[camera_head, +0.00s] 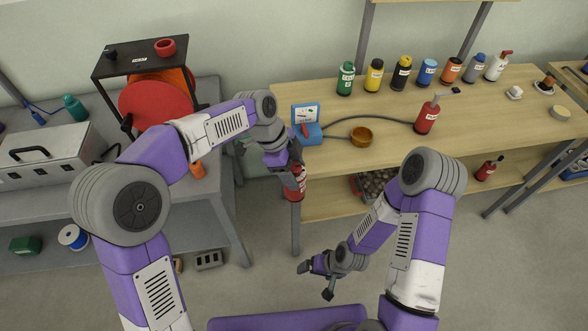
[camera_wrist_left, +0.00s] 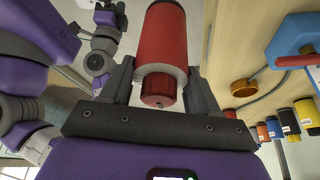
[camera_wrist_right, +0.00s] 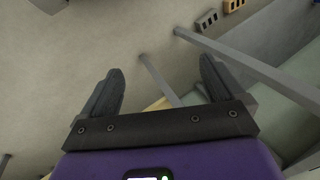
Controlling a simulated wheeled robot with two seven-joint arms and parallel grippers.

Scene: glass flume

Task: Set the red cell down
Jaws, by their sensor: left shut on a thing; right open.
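The red cell (camera_wrist_left: 166,38) is a red cylinder with a pale ring and a smaller red end. It sits between the fingers of my left gripper (camera_wrist_left: 160,82), which is shut on it. In the head view my left gripper (camera_head: 296,176) points down with the red cell (camera_head: 294,193) below it, just off the front left corner of the wooden bench (camera_head: 395,160). Part of the cell is hidden by the fingers. My right gripper (camera_head: 315,282) is low over the floor, open and empty; its spread fingers also show in the right wrist view (camera_wrist_right: 161,82).
The front strip of the bench right of the bowl is clear.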

